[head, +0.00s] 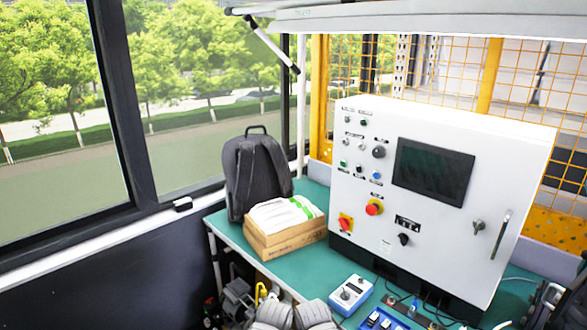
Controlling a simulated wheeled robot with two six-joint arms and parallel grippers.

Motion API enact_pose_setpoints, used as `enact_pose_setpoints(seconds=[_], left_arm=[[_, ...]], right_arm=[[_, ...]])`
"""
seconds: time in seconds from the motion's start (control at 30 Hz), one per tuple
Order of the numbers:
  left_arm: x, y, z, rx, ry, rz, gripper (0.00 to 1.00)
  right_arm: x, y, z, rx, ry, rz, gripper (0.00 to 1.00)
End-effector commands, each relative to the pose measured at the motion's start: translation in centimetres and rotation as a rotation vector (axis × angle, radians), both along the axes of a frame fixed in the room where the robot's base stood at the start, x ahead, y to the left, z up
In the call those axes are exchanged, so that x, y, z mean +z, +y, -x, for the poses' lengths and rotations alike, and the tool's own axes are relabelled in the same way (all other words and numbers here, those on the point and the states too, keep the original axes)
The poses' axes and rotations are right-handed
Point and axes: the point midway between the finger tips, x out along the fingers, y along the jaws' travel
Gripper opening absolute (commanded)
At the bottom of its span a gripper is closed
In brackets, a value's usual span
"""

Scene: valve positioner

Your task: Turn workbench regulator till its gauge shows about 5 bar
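A small white and blue box (351,294) with a round knob on its face lies on the green bench (300,269), in front of the white cabinet. I cannot tell whether it is the regulator, and no gauge face or bar reading can be made out. A grey metallic device (549,298) is partly cut off at the lower right edge and is unclear. Neither of my grippers can be made out in the head view.
A white control cabinet (455,235) with screen, knobs and buttons fills the right of the bench. A cardboard box (287,239) and a dark backpack (253,177) stand left. Blue items (380,320) and two rounded grey objects (292,315) are at the front. Some green surface is clear.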

Motion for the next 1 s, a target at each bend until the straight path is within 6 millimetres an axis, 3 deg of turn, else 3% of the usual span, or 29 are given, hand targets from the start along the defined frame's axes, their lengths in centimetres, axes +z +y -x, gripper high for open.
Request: enact_pose_setpoints(seconds=[0.8, 1.0], left_arm=[[-0.1, 0.0, 0.0, 0.0, 0.0, 0.0, 0.5], [-1.9, 0.0, 0.0, 0.0, 0.0, 0.0, 0.5]], right_arm=[[-0.1, 0.0, 0.0, 0.0, 0.0, 0.0, 0.42], [-1.9, 0.0, 0.0, 0.0, 0.0, 0.0, 0.42]])
